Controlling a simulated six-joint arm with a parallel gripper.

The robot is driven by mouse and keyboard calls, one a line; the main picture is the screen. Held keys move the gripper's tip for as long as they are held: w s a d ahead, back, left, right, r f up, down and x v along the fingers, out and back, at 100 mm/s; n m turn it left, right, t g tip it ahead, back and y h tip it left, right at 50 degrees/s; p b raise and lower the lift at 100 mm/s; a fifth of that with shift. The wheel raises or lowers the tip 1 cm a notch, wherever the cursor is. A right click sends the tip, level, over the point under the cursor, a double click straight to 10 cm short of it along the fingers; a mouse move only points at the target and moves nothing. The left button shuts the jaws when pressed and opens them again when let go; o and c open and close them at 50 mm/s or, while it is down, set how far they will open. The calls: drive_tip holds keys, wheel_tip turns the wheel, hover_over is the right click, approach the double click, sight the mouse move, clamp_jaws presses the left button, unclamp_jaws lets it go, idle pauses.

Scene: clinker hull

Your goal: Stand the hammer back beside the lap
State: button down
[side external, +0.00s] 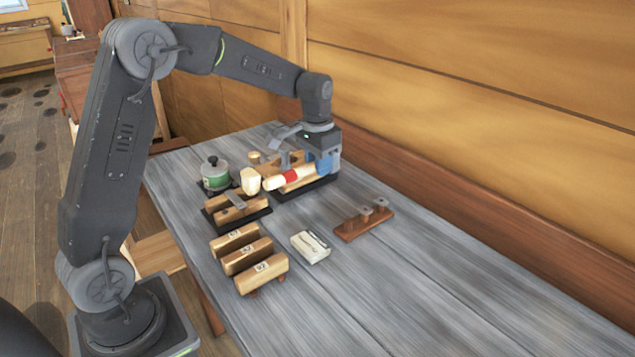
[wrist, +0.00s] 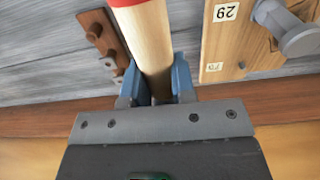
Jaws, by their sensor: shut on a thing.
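My gripper (side external: 324,162) is shut on the hammer's wooden handle (wrist: 150,55), between its blue fingers in the wrist view. The hammer (side external: 278,183) has a red band and a pale end in the side view. It lies roughly level, slanting down to the left, with a pale block-like part (side external: 250,181) at its far end. Behind and under it is a wooden plank assembly on a black base (side external: 312,187), which looks like the lap. A labelled board (wrist: 225,45) with a grey metal knob shows right of the handle in the wrist view. I cannot tell whether the hammer touches the assembly.
A green-and-white pot (side external: 215,177) stands at the left. A smaller wooden piece on a black base (side external: 237,212) lies in front. Several numbered wood blocks (side external: 248,258), a white box (side external: 310,247) and a brown peg rack (side external: 364,220) sit nearer. The table's right part is clear.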

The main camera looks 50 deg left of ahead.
drive_tip(key=shift+w+f, duration=0.1)
drive_tip(key=shift+f, duration=3.75)
drive_tip(key=shift+f, duration=0.5)
drive_tip(key=c, duration=0.9)
unclamp_jaws()
drive_tip(key=shift+f, duration=0.1)
drive_tip(key=shift+o, duration=0.2)
drive_tip(key=shift+r, duration=4.1)
